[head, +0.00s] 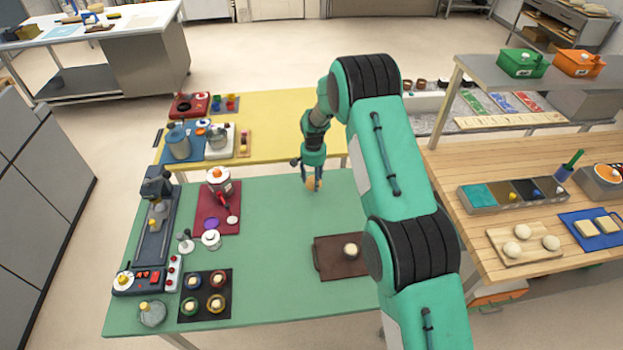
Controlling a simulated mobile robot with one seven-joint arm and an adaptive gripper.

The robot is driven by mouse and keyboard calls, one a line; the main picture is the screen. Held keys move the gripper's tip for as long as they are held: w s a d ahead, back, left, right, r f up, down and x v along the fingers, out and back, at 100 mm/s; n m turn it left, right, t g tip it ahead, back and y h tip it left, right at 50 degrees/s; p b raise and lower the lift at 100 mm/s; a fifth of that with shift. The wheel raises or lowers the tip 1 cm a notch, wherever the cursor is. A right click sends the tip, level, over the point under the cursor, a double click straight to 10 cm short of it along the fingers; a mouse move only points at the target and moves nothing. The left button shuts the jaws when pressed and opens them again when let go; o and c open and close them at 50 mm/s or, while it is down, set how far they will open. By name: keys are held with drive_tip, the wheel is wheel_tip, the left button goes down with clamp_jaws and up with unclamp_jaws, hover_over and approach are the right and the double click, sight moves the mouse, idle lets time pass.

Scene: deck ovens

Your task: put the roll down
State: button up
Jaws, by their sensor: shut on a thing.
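The roll (313,184) is a small orange-brown piece in my gripper (312,181). My gripper points down and is shut on the roll, over the far right part of the green table (270,230). I cannot tell whether the roll touches the table top or hangs a little above it. The fingers hide part of the roll.
A brown board (330,268) with a pale bun (351,250) lies nearer on the green table. The yellow table (280,120) stands behind. The green top between mat and board is clear.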

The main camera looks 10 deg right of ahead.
sight(311, 178)
drive_tip(key=shift+w+a+f, duration=0.1)
drive_tip(key=shift+w+a, duration=0.05)
drive_tip(key=shift+w, duration=1)
drive_tip(key=shift+w+a+f, duration=0.1)
drive_tip(key=shift+w, duration=1.05)
drive_tip(key=shift+f, duration=1.75)
drive_tip(key=shift+f, duration=0.15)
drive_tip(key=o, duration=1)
drive_tip(key=shift+o, duration=0.2)
wheel_tip(311, 178, up, 12)
drive_tip(key=shift+s, duration=0.1)
